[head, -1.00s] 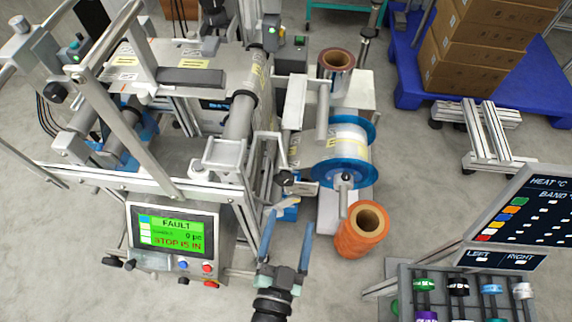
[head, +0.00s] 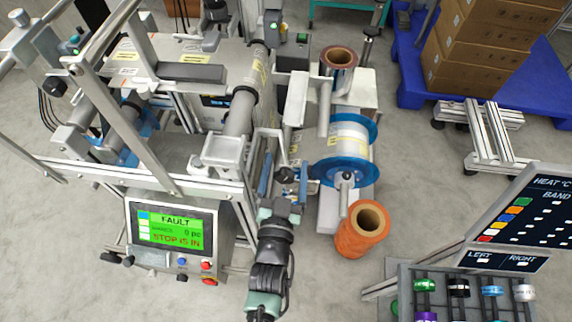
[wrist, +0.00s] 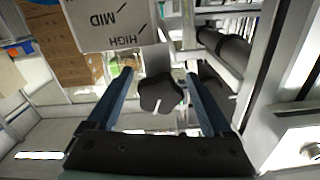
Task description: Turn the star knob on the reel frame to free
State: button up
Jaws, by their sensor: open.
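The black star knob (wrist: 160,94) shows in the wrist view, with a white mark on its near edge. It sits between the two blue fingers of my gripper (wrist: 159,75), with visible gaps on both sides. My gripper is open and also shows in the head view (head: 284,172), at the reel frame (head: 233,165). The label plate (wrist: 108,22) behind the knob reads MID and HIGH, upside down. I see no word "free" on the part in view.
A fault screen (head: 172,229) stands left of my arm. A blue-flanged reel (head: 345,150) and an orange roll (head: 362,232) are close on the right. Metal bars (wrist: 268,90) run along the right of the wrist view. Open floor lies right of the rolls.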

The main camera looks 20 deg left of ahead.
jog(key=shift+w+a, duration=0.1)
jog(key=shift+w, duration=0.25)
grip_shut()
jog(key=shift+n+b, duration=0.55)
jog(key=shift+n, duration=1.05)
grip_release()
